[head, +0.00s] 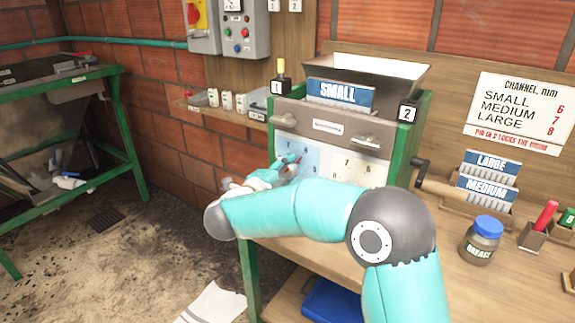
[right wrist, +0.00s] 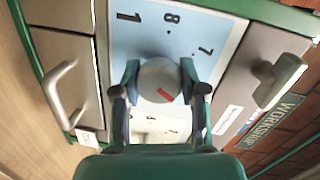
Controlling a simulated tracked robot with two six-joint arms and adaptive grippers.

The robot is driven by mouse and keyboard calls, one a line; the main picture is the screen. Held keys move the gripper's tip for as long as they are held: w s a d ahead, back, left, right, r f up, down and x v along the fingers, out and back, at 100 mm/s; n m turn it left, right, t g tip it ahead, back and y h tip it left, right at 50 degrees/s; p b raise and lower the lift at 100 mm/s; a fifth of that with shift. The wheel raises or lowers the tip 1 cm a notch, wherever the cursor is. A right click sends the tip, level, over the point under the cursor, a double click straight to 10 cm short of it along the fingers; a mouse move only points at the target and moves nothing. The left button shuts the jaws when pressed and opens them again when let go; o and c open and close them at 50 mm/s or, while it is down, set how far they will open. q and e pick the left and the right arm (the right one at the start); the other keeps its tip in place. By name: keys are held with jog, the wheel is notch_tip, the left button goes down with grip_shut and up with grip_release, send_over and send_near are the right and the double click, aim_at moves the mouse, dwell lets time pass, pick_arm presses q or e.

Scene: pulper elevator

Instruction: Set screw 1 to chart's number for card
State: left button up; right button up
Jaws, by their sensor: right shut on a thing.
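The chart (head: 519,112) on the wall lists SMALL 6, MEDIUM 7 and LARGE 8. A blue card (head: 340,95) reading SMALL stands on top of the machine. Screw 1 appears to be the round grey knob (right wrist: 158,75) on the light blue dial panel (right wrist: 190,32), below plate 1 in the head view. My right gripper (right wrist: 160,80) is shut on the knob, one finger each side. The knob's red mark points down and slightly right in the wrist view, away from the printed 8 and 7. In the head view, my right gripper (head: 287,168) partly hides the panel. My left gripper is not in view.
A white dial panel (head: 357,168) is to the right of the blue one. LARGE (head: 490,163) and MEDIUM (head: 486,189) cards stand in racks on the right. A grease jar (head: 480,243) and red-handled tool (head: 545,215) are on the bench. A crank (head: 422,172) projects from the machine's right side.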

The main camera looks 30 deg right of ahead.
jog(key=shift+f+n, duration=0.3)
jog(key=shift+f, duration=0.05)
jog(key=o, duration=1.2)
jog(key=shift+r, duration=0.1)
jog(key=shift+c, duration=0.2)
jog(key=shift+r, duration=0.1)
jog(key=v, duration=1.2)
jog(key=shift+w, duration=0.15)
